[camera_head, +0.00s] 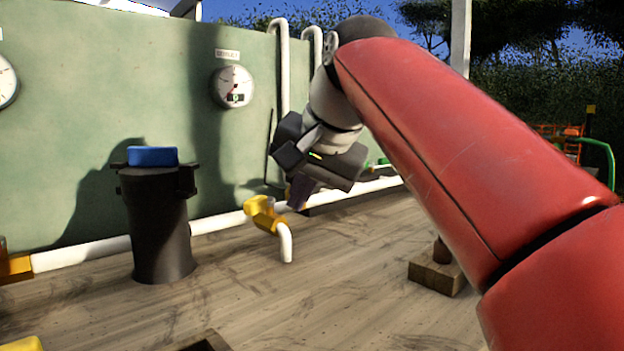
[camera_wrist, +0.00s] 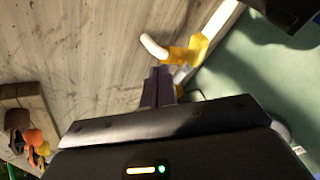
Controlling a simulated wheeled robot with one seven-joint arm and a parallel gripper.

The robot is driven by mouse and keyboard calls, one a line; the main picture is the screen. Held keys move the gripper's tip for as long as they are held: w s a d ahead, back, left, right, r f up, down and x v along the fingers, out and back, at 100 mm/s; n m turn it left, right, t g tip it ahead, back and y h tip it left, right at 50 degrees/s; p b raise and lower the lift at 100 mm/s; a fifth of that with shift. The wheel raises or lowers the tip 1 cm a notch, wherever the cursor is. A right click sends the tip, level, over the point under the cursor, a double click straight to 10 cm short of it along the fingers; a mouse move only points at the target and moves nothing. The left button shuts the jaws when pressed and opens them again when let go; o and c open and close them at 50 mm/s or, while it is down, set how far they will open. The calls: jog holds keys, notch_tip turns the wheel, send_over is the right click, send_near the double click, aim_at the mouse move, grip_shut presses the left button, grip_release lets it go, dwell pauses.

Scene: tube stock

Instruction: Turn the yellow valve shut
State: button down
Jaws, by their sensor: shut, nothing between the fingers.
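The yellow valve (camera_head: 262,213) sits on the white pipe low along the green wall, with a white spout (camera_head: 286,246) curving down from it. In the wrist view the yellow valve (camera_wrist: 190,52) and its spout (camera_wrist: 153,47) lie just beyond my fingertips. My gripper (camera_head: 299,199) is shut and empty, pointing down just right of the valve in the head view. Its dark fingers also show in the wrist view (camera_wrist: 160,73). I cannot tell whether the fingertips touch the valve. The pipe behind the fingers is partly hidden.
A black cylinder (camera_head: 159,230) with a blue top (camera_head: 152,156) stands left of the valve. A round gauge (camera_head: 233,87) hangs on the green wall (camera_head: 110,90). A wooden block (camera_head: 437,278) lies to the right. The deck in front of the valve is clear.

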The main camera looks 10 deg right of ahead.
aim_at(250, 200)
jog(key=a, duration=0.1)
jog(key=w+a, duration=0.2)
jog(key=shift+w+a+f, duration=0.15)
jog(key=shift+a+f, duration=0.15)
jog(key=shift+a, duration=0.1)
jog(key=shift+a+m+h+p, duration=0.35)
jog(key=shift+m+h+p, duration=0.15)
jog(key=shift+m+p, duration=0.25)
jog(key=shift+a+r+m+t+h+p, duration=0.1)
jog(key=shift+a+m+t+h+p, duration=0.2)
jog(key=shift+a+m+h+p, duration=0.4)
jog(key=shift+w+a+p, duration=0.25)
jog(key=shift+a+p, duration=0.3)
jog(key=shift+p, duration=0.2)
jog(key=shift+a, duration=0.1)
